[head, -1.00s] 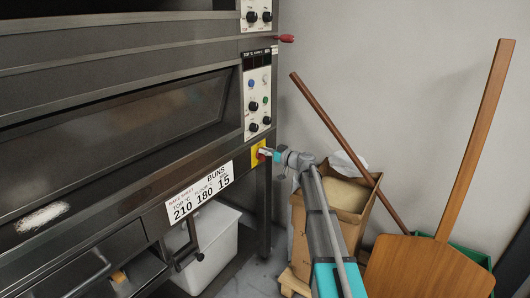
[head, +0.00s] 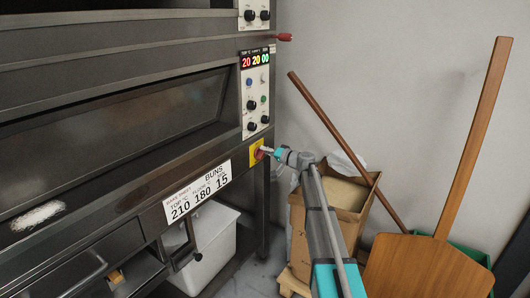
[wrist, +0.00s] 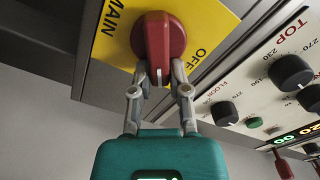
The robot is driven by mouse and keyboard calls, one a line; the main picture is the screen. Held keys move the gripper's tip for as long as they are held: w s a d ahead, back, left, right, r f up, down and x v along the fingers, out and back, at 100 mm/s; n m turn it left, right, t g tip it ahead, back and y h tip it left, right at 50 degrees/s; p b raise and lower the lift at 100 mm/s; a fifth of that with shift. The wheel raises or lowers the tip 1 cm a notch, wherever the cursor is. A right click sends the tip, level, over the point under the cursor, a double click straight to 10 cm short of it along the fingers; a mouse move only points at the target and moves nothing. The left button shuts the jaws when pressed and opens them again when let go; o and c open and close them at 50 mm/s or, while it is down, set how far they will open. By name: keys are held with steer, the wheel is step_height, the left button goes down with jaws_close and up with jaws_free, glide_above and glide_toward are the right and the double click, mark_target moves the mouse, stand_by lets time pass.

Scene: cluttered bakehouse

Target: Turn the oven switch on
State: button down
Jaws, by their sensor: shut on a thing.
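The oven switch is a red rotary knob (wrist: 160,40) on a yellow plate (wrist: 210,22) marked MAIN and OFF, large in the wrist view. In the head view the yellow plate (head: 253,158) sits low on the oven's right front, below the control panel. My gripper (wrist: 160,75) is shut on the red knob, with a finger on each side of its grip bar. In the head view my gripper (head: 268,151) reaches the plate from the right and partly hides the knob. The oven's display (head: 255,61) is lit and reads 20, 20 and 00.
The control panel (head: 257,100) has black knobs, a blue and a green button. A bake sheet label (head: 198,192) is on the oven front. A white bin (head: 212,245) stands below. A cardboard box (head: 350,205) and a wooden peel (head: 430,265) stand at right.

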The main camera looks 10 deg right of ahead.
steer(key=m, duration=0.3)
steer(key=f+m+b, duration=0.1)
steer(key=m, duration=0.2)
steer(key=shift+w+d+f+m, duration=0.1)
steer(key=shift+d+f+m, duration=0.05)
steer(key=shift+m, duration=0.15)
stand_by(0.3)
steer(key=c, duration=0.6)
jaws_free()
steer(key=v, duration=1.2)
